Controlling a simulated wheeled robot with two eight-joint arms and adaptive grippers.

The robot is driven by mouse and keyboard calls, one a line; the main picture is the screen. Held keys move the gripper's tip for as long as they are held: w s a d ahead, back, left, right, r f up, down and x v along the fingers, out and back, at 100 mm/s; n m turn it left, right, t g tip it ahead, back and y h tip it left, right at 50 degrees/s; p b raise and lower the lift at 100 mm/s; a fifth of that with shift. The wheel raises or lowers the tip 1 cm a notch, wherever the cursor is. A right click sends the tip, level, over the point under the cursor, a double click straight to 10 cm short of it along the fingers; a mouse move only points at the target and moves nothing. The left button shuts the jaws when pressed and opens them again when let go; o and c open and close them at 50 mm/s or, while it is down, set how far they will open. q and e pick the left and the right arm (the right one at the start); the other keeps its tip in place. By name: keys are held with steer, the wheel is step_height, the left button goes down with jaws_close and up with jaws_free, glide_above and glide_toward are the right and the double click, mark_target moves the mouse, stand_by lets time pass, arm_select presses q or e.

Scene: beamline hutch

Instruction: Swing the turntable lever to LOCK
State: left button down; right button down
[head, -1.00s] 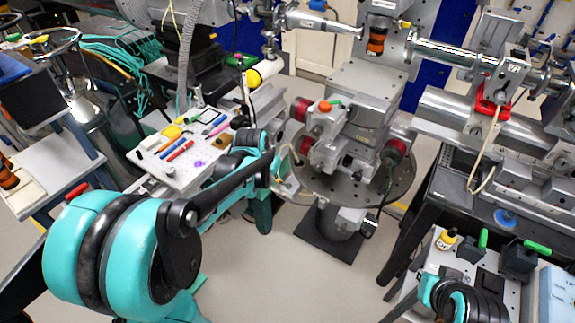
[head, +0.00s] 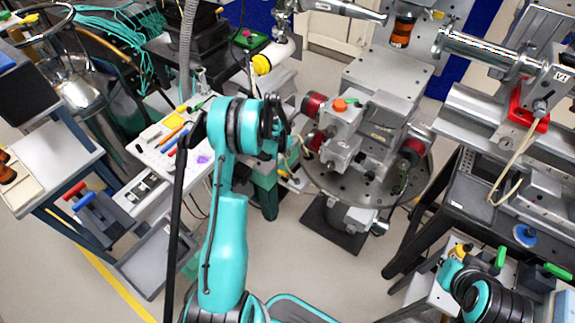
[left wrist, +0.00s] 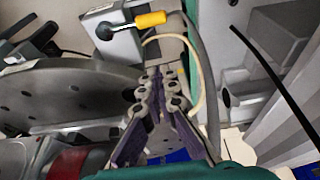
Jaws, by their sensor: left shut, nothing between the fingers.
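The round grey turntable (head: 400,196) with its ring of holes stands in the middle of the head view, and its disc fills the left of the left wrist view (left wrist: 62,95). The lever (left wrist: 148,20) has a yellow handle on a thin rod, pivoted on a grey block (left wrist: 112,35) beside the disc. The handle points right in the left wrist view. My left gripper (left wrist: 158,78) is shut and empty, its fingertips below the handle in that picture and apart from it. In the head view my left wrist hides most of that gripper. No LOCK marking is readable.
A pale cable (left wrist: 190,60) loops close beside my fingertips. The pen-covered board (head: 165,140) lies left of my left arm. A motor block with an orange-red knob (head: 341,104) rises over the turntable. The dark rail bench (head: 440,200) stands right; open floor lies in front.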

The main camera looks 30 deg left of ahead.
mark_target(289, 177)
arm_select(q)
step_height(289, 177, down, 9)
steer(key=s+b, duration=0.1)
steer(key=b, duration=0.4)
steer(key=shift+r, duration=0.2)
stand_by(0.3)
stand_by(0.3)
